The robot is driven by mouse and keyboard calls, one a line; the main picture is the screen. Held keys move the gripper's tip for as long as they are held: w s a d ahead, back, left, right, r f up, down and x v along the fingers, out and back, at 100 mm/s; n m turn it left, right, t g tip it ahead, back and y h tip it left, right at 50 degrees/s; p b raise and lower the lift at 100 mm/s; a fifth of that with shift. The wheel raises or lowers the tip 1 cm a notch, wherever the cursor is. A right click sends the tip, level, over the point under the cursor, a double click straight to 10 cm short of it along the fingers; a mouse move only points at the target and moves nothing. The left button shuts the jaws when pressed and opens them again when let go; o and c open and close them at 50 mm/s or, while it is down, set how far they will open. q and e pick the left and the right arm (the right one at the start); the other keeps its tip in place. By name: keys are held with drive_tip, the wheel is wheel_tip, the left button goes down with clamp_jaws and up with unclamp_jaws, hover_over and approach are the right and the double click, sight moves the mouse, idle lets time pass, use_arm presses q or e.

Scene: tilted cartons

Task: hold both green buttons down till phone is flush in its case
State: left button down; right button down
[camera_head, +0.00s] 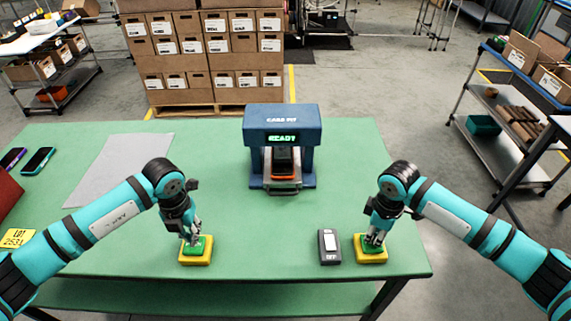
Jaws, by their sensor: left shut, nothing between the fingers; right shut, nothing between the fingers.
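The left green button (207,246) sits on a yellow base, and my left gripper (192,241) is shut with its fingertips at its top. The right green button (367,247) sits on a like yellow base, and my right gripper (375,240) is shut with its tips at its top. I cannot tell how far either button is pressed. A blue press (283,120) marked "CASE FIT" shows "READY" in green. A dark phone (284,160) is in the press above a tray with an orange front edge; how deep it sits in its case is too small to tell.
A dark switch box (329,247) marked "OFF" stands just left of the right button. A grey mat (121,168) lies at left on the green table (225,190). Two phones (37,160) and a red box with a yellow "LOT" tag lie at the far left. Stacked cartons (205,60) stand behind.

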drive_tip(key=shift+f, duration=0.65)
use_arm(q)
drive_tip(key=shift+f, duration=1.4)
idle(0.4)
